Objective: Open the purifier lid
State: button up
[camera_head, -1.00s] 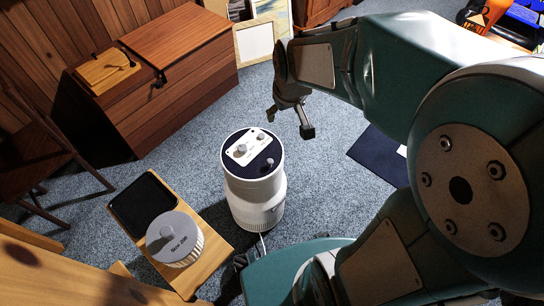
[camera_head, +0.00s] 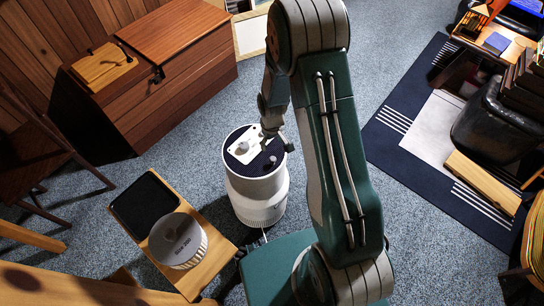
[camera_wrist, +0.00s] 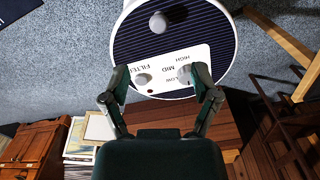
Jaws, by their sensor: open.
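The purifier (camera_head: 258,200) is a white cylinder standing upright on the carpet. Its round dark ribbed top (camera_wrist: 205,30) carries a white control panel (camera_head: 240,146) with a FILTER knob (camera_wrist: 141,79) and a HIGH/MID/LOW knob (camera_wrist: 184,73). A separate grey knob (camera_wrist: 158,22) sits on the dark part. The top looks closed. My gripper (camera_wrist: 162,82) is open and empty, pointing at the panel, with its fingertips on either side of the two panel knobs. Contact cannot be told. In the head view, my arm hides part of the gripper.
A wooden stand (camera_head: 212,265) left of the purifier holds a grey-topped round container (camera_head: 178,238) and a black tray (camera_head: 146,206). A wooden chest (camera_head: 160,85) stands behind left, and a framed picture (camera_head: 252,38) leans behind. A dark rug (camera_head: 400,110) lies right.

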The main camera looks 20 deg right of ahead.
aim_at(273, 158)
notch_tip(273, 158, down, 10)
jog(key=shift+r, duration=0.15)
dwell(0.3)
jog(key=shift+d, duration=0.1)
grip_shut()
